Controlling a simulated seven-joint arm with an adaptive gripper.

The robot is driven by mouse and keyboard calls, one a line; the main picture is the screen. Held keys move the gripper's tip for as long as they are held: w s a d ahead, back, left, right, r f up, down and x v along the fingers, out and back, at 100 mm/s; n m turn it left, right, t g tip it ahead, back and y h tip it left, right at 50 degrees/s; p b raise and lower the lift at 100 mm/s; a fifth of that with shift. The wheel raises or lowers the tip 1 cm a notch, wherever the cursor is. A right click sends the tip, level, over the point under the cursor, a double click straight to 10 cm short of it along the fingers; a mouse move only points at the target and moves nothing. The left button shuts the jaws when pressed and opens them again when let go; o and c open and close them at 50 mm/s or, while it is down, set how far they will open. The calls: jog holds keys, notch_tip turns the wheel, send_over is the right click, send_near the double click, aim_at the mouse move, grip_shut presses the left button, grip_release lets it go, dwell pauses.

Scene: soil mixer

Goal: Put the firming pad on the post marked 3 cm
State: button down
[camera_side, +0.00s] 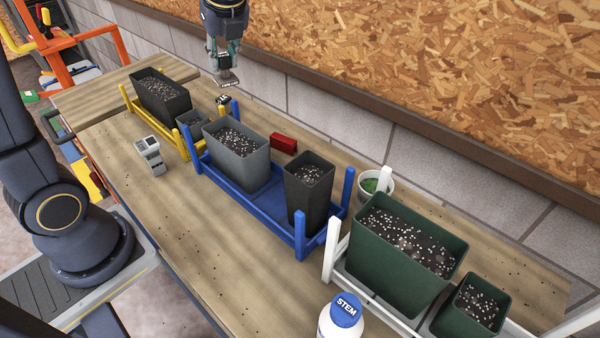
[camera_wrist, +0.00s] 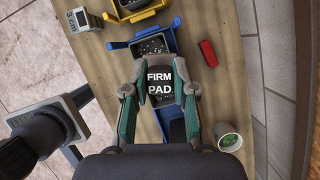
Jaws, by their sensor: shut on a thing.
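My gripper (camera_side: 226,74) is shut on the firming pad (camera_side: 228,83) and holds it in the air, high near the wall side in the side view. In the wrist view my gripper (camera_wrist: 160,92) grips the dark pad, lettered FIRM PAD (camera_wrist: 160,86), between its two fingers. The post marked 3 cm (camera_wrist: 82,19) is a pale grey block with a dark top, at the upper left of the wrist view. It stands upright on the bench in the side view (camera_side: 150,157), in front of the yellow rack, apart from my gripper. Its label is unreadable there.
A yellow rack (camera_side: 185,146), a blue rack (camera_side: 270,216) and a white rack (camera_side: 329,262) hold soil-filled pots. A STEM bottle (camera_side: 342,320) is in front. Bare bench surrounds the post.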

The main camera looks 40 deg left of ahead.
jog(key=s+a+f+n+g+h, duration=0.1)
jog(key=s+a+n+g, duration=0.15)
jog(key=s+n, duration=0.75)
jog(key=s+a+n+g, duration=0.2)
jog(key=s+a, duration=0.2)
jog(key=s, duration=1.3)
send_over(146, 143)
jog(key=f, duration=0.9)
jog(key=shift+s+d+f, duration=0.15)
jog(key=shift+s, duration=0.05)
jog(key=shift+w+a+f, duration=0.1)
jog(key=shift+w+f, duration=0.05)
jog(key=shift+f, duration=0.8)
jog(key=shift+w+a+f, duration=0.1)
jog(key=shift+f, duration=0.85)
jog(key=shift+f, duration=0.1)
jog(key=c, duration=0.9)
grip_release()
jog(key=shift+c, duration=0.2)
